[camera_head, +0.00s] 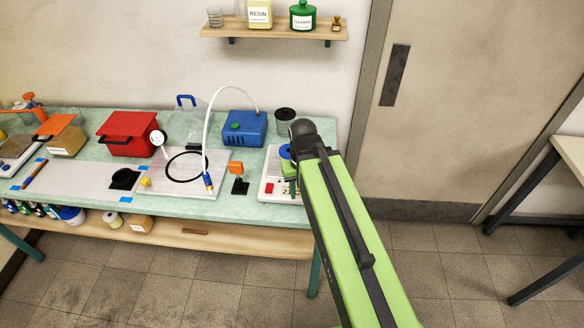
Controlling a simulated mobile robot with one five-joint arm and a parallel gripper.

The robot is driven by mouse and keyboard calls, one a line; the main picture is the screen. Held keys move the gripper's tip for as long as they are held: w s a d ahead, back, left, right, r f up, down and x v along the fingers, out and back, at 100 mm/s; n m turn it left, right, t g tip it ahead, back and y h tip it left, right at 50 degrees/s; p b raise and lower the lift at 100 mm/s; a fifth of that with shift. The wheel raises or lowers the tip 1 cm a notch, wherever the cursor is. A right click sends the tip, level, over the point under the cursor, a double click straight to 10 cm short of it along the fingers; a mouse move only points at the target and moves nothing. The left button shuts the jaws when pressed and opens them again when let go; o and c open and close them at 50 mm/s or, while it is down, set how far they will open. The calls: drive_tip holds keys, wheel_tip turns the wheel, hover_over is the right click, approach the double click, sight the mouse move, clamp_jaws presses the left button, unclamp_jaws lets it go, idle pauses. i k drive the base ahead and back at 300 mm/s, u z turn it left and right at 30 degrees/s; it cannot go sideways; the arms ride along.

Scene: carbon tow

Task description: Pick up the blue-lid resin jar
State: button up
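A blue pump box (239,128) and a dark can (285,116) stand behind the scale. A pale plate (205,184) with a black ring and hose lies left. A red box (127,134) stands farther left. The floor (430,270) right of my arm is clear.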

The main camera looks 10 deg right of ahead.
sight(283, 151)
drive_tip(key=u, duration=5.75)
drive_tip(key=i, duration=0.1)
drive_tip(key=z, duration=2.7)
drive_tip(key=k, duration=0.85)
drive_tip(key=z, duration=1.3)
drive_tip(key=i, duration=1)
drive_tip(key=u, duration=0.1)
